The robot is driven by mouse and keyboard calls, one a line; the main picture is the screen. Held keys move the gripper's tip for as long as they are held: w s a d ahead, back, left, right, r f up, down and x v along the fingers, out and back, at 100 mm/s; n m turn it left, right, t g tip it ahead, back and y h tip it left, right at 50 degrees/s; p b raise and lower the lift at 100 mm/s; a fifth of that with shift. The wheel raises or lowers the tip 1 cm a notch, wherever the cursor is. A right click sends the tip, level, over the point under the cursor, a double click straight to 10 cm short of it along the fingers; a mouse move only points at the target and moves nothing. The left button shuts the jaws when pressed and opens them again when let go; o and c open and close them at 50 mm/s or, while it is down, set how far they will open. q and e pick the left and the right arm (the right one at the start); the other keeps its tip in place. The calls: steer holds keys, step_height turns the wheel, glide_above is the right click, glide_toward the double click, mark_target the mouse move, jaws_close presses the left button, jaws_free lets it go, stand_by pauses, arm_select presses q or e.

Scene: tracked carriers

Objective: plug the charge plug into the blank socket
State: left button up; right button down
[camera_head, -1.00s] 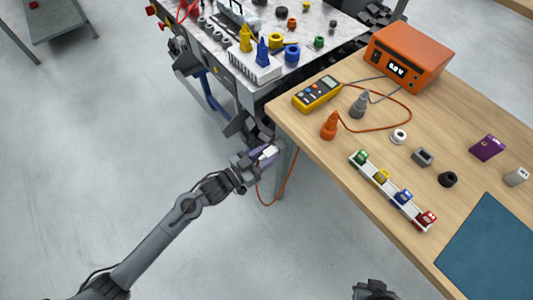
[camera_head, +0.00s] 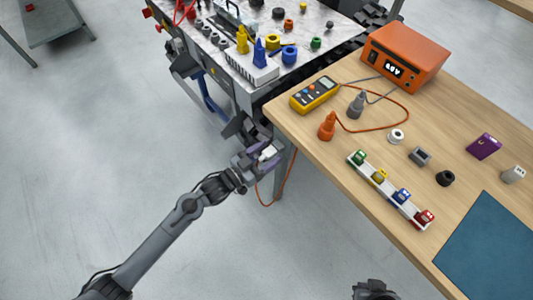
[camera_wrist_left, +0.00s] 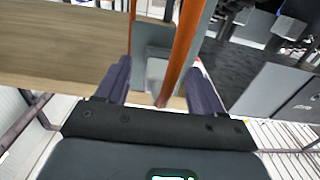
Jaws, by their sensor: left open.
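My left gripper (camera_head: 266,153) is beside the near left corner of the wooden table, below the tabletop edge. Its two dark purple fingers (camera_wrist_left: 160,68) are apart in the left wrist view. A light grey block (camera_wrist_left: 157,78) shows between them, with an orange strip (camera_wrist_left: 181,52), perhaps the cable, in front. I cannot tell whether this block is the charge plug. In the head view a small white piece (camera_head: 268,152) shows at the fingers. An orange cable (camera_head: 266,203) hangs below. No socket is clearly identifiable as blank. My right gripper (camera_head: 374,290) is partly cut off at the bottom edge.
The wooden table (camera_head: 340,165) holds an orange meter box (camera_head: 405,55), a yellow multimeter (camera_head: 316,94), an orange connector (camera_head: 327,127), a grey connector (camera_head: 356,106), a white strip (camera_head: 387,187) with coloured blocks and a blue mat (camera_head: 490,250). A cluttered carrier (camera_head: 245,88) stands behind my left gripper.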

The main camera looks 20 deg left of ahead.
arm_select(q)
steer(key=p+v, duration=0.4)
steer(key=v, duration=0.7)
steer(key=s+d+r+n+g+y+p, duration=0.1)
steer(key=s+d+r+n+y+p, duration=0.1)
steer(key=r+p, duration=0.35)
steer(key=s+d+r+n+y+p, duration=0.1)
steer(key=s+r+n+y+p, duration=0.1)
steer(key=r+p, duration=0.3)
steer(key=s+a+r+g+y+p, duration=0.1)
steer(key=s+a+g+y, duration=0.2)
steer(key=s+g, duration=0.3)
steer(key=s+a+g+y, duration=0.2)
steer(key=s+g, duration=0.3)
steer(key=s, duration=0.3)
step_height(320, 180, up, 38)
steer(key=p, duration=3.8)
steer(key=shift+w+r, duration=0.1)
